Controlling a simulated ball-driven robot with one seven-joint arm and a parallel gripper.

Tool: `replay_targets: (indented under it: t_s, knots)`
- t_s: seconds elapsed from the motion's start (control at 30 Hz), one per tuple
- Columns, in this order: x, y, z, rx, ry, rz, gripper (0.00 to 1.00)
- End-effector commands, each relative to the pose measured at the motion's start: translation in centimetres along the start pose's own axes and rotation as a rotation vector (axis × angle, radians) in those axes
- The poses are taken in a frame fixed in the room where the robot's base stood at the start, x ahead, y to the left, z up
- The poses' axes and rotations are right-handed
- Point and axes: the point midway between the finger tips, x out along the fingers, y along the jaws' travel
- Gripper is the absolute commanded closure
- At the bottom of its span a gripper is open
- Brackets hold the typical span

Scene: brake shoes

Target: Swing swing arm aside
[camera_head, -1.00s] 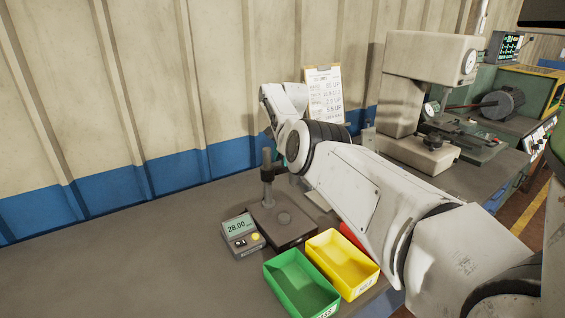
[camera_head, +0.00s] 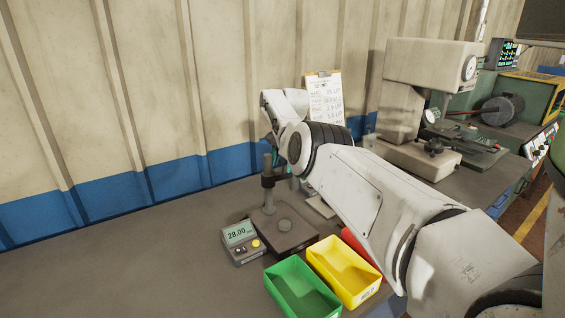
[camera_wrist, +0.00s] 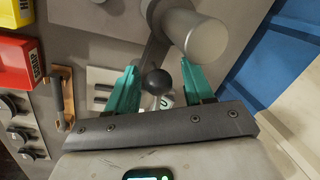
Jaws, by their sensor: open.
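My gripper (camera_wrist: 159,70) is open in the wrist view, with its two teal fingers on either side of a black ball knob (camera_wrist: 158,82). I see clear space between the knob and each finger. A grey bar (camera_wrist: 153,48) runs up from near the knob, beside a thick grey post (camera_wrist: 205,40); I take this to be the swing arm, but its joint is hard to make out. In the head view, the gauge stand's post (camera_head: 268,188) rises from a dark base (camera_head: 296,240), and my arm hides most of the gripper and swing arm.
A 28.00 readout (camera_head: 241,240) stands left of the base. Green (camera_head: 290,295) and yellow (camera_head: 347,272) bins sit in front, with a red bin (camera_wrist: 14,64) beside the yellow one. A clipboard (camera_head: 325,98) and a large press (camera_head: 410,90) stand behind. The bench's left side is clear.

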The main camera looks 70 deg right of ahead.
Motion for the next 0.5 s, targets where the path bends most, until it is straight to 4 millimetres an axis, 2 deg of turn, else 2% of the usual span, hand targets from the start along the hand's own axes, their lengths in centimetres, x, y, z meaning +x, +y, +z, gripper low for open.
replay_targets:
  t_s: [0.17,0.27,0.5]
  knots:
    - [-0.4,0.0,0.0,0.000,0.000,0.000,0.48]
    - [-1.3,-0.1,0.0,0.000,0.001,-0.001,0.48]
    - [-5.6,0.0,-0.1,0.000,0.003,-0.003,0.48]
